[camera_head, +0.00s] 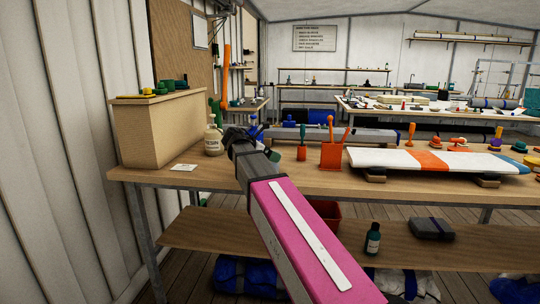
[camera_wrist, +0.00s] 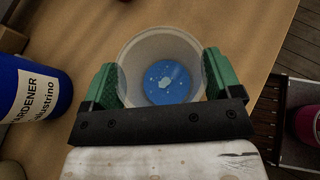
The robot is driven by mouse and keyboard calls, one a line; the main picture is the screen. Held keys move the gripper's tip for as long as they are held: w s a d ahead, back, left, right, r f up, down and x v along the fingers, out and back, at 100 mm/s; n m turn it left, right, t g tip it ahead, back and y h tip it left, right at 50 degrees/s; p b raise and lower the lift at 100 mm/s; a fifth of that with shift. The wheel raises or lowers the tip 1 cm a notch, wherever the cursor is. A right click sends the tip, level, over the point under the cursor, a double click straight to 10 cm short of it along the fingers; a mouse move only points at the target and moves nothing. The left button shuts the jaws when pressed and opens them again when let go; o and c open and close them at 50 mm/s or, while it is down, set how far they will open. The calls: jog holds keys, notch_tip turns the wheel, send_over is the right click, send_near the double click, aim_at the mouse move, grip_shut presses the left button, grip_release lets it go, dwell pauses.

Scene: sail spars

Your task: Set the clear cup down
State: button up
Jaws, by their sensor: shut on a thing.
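The clear cup (camera_wrist: 136,62) is between the green fingers of my gripper (camera_wrist: 160,64) in the wrist view, seen from above. It holds blue stuff with pale specks at its bottom. My gripper is shut on the cup, one finger on each side, over the wooden workbench (camera_wrist: 95,22). I cannot tell whether the cup's base touches the bench.
A blue hardener container (camera_wrist: 36,95) stands close left of my gripper in the wrist view. In the head view a white bottle (camera_head: 213,138), an orange tool holder (camera_head: 331,155) and a striped board (camera_head: 400,159) are on the bench. The bench edge lies right of the cup in the wrist view.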

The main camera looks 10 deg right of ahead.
jog(key=o, duration=0.8)
jog(key=v, duration=1.2)
jog(key=shift+r, duration=0.1)
